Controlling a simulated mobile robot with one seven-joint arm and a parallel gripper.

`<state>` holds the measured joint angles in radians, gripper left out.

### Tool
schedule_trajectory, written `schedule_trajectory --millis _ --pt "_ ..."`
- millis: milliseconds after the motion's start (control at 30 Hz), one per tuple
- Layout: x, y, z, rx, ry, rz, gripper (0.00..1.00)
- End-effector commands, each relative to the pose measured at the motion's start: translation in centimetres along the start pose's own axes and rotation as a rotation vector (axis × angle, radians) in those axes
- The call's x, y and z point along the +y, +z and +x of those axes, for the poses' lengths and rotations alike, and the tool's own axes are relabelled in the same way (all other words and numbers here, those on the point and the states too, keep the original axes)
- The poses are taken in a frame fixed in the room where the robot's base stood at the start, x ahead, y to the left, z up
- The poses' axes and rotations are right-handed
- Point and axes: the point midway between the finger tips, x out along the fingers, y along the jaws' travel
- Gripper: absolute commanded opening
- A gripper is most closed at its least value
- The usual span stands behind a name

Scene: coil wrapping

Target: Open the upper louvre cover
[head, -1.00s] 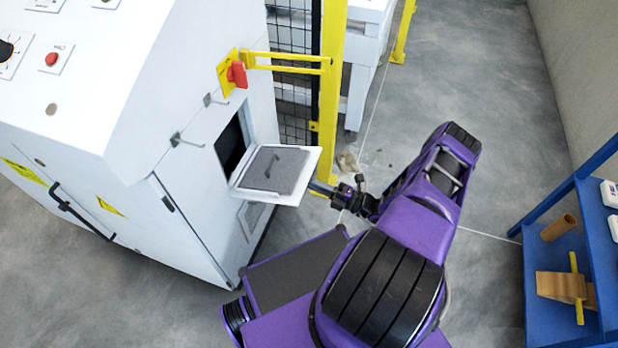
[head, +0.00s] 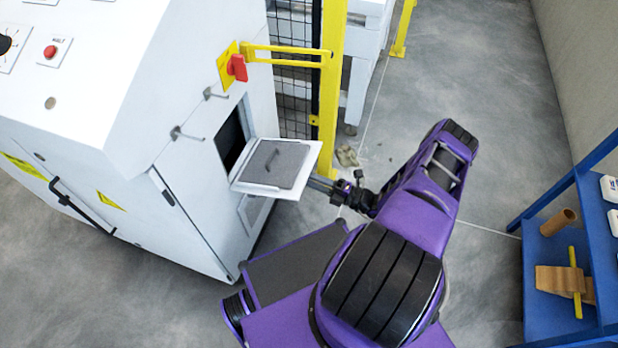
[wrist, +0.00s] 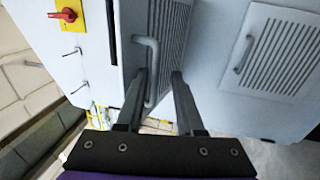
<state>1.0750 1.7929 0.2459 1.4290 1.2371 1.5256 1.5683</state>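The upper louvre cover (head: 308,160) is swung out and down from the white machine, lying roughly flat. A grey pad with a dark handle shows on its upward face. The dark opening (head: 231,140) behind it is exposed. In the wrist view, the louvred outer face of the cover (wrist: 175,40) carries a pale bar handle (wrist: 153,72). My gripper (wrist: 158,75) has its two fingers apart, with this handle between them and a gap on the right side. In the head view, my gripper (head: 322,185) is beside and below the cover's outer edge, its fingertips partly hidden.
A lower louvre panel (wrist: 275,52) with its own handle is on the machine. A red rotary switch (head: 237,67) and hooks (head: 188,136) are above the opening. A yellow post (head: 332,90) with black mesh stands behind.

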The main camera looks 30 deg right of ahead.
Motion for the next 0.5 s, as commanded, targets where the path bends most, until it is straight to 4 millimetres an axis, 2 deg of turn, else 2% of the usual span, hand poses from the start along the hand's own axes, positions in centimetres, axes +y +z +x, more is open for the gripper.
schedule_trajectory --millis 267,367,500 --pt "0.1 0.2 -0.5 -0.003 0.000 -0.004 0.40" --pt "0.1 0.2 -1.5 -0.004 -0.001 -0.004 0.40" --pt "0.1 0.2 -4.3 -0.005 -0.002 -0.006 0.40"
